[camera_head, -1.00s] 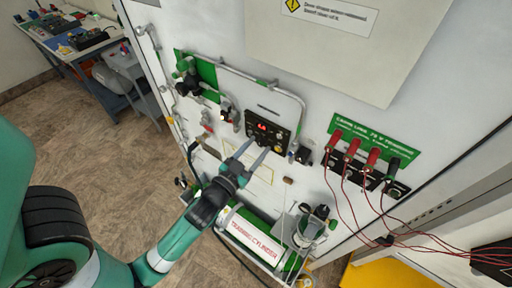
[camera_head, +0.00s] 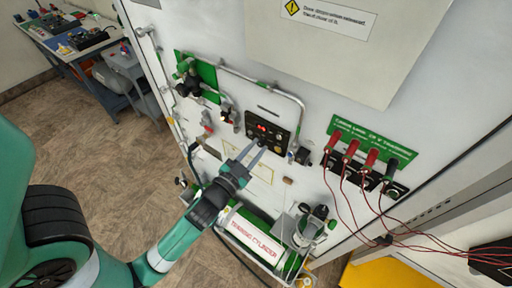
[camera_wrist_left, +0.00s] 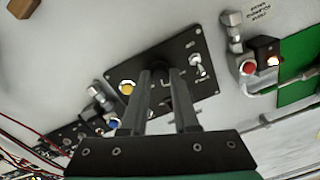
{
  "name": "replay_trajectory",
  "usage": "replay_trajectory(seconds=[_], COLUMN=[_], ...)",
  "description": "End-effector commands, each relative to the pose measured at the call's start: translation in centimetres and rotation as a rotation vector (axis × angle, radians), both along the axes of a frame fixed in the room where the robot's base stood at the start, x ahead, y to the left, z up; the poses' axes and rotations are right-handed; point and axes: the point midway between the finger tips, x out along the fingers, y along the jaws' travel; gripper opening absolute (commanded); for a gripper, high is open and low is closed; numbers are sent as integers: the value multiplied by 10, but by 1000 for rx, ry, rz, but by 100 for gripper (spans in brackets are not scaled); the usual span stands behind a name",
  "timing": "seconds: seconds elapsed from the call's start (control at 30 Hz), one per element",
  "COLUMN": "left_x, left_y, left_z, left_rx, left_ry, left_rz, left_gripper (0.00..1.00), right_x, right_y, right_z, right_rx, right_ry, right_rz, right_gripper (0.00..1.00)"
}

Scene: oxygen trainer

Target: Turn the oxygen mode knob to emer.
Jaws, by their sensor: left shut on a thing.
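The black oxygen control panel (camera_head: 284,138) with a red display is on the white wall board, and it fills the middle of the left wrist view (camera_wrist_left: 176,45). My left gripper (camera_head: 257,147) reaches its lower edge. In the left wrist view, the two grey fingers (camera_wrist_left: 161,72) are close together at the panel, shut on a dark knob mostly hidden between their tips. The knob's pointer and the mode label cannot be read. My right gripper is not in view.
A yellow round control (camera_wrist_left: 127,87) and a toggle switch (camera_wrist_left: 197,63) flank the fingers on the panel. A green and white training cylinder (camera_head: 250,237) is below. Red leads (camera_head: 372,160) hang at right.

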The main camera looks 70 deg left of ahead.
Motion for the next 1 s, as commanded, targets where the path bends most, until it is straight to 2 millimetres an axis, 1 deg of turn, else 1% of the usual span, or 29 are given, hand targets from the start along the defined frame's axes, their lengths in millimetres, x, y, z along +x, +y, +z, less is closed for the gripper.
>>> replay_trajectory(seconds=[0.03,0.6,0.8,1.0], left_x=[0,0,0,0], left_y=[0,0,0,0], left_z=[2,1,1,0], left_rx=[29,458,570,639], left_ry=[20,304,378,423], left_rz=[0,0,0,0], left_gripper=[0,0,0,0], right_x=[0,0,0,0], right_y=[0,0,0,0], right_z=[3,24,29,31], right_rx=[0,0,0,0], right_ry=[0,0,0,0], right_rz=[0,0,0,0], right_gripper=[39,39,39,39])
